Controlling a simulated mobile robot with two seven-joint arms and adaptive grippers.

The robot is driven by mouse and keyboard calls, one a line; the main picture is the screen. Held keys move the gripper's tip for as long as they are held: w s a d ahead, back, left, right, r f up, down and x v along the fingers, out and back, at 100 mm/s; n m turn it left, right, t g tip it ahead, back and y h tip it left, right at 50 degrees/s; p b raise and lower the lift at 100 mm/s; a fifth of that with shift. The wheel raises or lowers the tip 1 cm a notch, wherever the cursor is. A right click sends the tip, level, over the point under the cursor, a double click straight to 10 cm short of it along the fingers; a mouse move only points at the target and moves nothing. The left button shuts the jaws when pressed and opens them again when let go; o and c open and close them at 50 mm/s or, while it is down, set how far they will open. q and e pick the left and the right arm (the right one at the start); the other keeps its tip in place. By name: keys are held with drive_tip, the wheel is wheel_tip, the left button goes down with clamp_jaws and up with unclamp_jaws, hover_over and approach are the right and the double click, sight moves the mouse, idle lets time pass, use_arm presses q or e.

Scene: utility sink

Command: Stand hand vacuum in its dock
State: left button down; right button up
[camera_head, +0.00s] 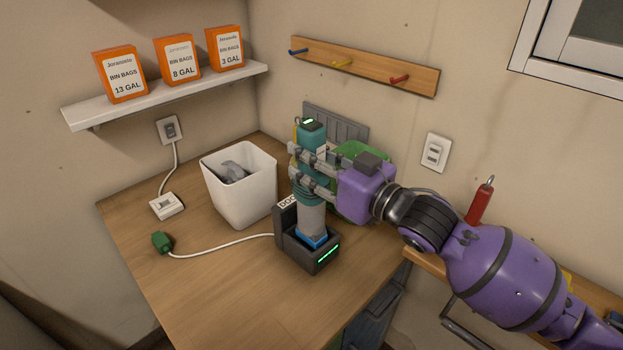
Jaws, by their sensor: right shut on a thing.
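The hand vacuum (312,215) has a teal upper body with a lit green mark on top and a grey lower part. It stands roughly upright with its lower end in the black dock (311,255) on the wooden counter. A blue band shows where it meets the dock, and a green light strip glows on the dock's front. My right gripper (302,168) comes from the right and is shut on the vacuum's teal body. Whether the vacuum is fully seated is hard to tell. My left gripper is not in view.
A white bin (240,184) with a grey thing inside stands left of the dock. A white cord with a green plug (162,242) lies on the counter near a white power block (166,206). A green container (357,152) is partly hidden behind my right gripper. The front counter is clear.

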sight(324, 186)
drive_tip(key=shift+f, duration=2.15)
drive_tip(key=shift+f, duration=0.2)
drive_tip(key=o, duration=1.1)
drive_tip(key=shift+f, duration=0.15)
drive_tip(key=shift+o, duration=0.2)
drive_tip(key=shift+s+d, duration=0.1)
drive_tip(key=shift+d, duration=0.05)
drive_tip(key=b+v, duration=0.1)
drive_tip(key=v, duration=1)
drive_tip(key=shift+s+d, duration=0.2)
drive_tip(key=shift+d, duration=0.05)
